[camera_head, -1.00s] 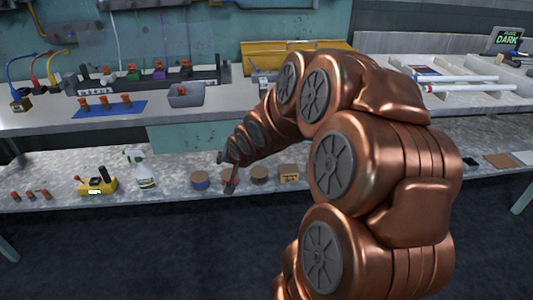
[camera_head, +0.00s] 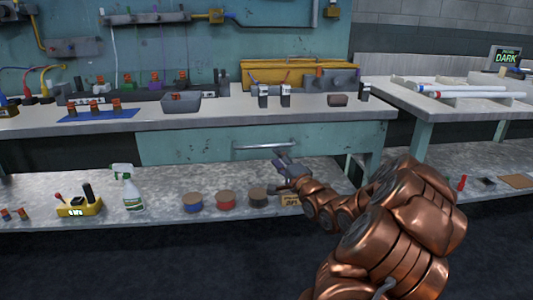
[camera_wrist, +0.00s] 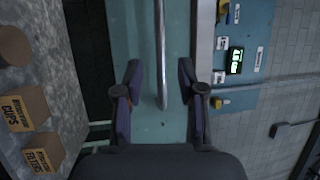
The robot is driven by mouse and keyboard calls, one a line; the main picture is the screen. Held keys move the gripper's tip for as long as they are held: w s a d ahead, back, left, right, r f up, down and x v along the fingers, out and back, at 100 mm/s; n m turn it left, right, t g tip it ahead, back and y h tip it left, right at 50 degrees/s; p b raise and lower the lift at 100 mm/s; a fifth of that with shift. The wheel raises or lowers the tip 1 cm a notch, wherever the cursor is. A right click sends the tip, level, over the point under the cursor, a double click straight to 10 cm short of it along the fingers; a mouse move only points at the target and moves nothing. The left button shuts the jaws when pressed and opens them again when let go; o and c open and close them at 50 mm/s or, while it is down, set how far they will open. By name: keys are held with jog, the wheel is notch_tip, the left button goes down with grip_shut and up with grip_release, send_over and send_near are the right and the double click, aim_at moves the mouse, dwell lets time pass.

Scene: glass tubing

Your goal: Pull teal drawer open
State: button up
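The teal drawer (camera_head: 190,150) sits under the workbench top. Its front looks flush with the bench, with no visible gap. A silver bar handle (camera_head: 265,146) runs across the front. My gripper (camera_head: 281,158) is in front of the drawer, at the right part of the handle. In the wrist view my gripper (camera_wrist: 160,72) is open, with one dark finger on each side of the handle (camera_wrist: 161,50). The handle's end lies between the fingers, and neither finger appears to touch it. The teal drawer front (camera_wrist: 125,35) fills the background behind the handle.
The lower shelf (camera_head: 165,185) holds a spray bottle (camera_head: 130,187), several wire spools and cardboard boxes (camera_wrist: 28,108). Open floor lies in front.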

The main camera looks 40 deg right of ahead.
aim_at(266, 146)
jog(key=shift+b+x, duration=0.9)
jog(key=shift+x, duration=2.8)
grip_shut()
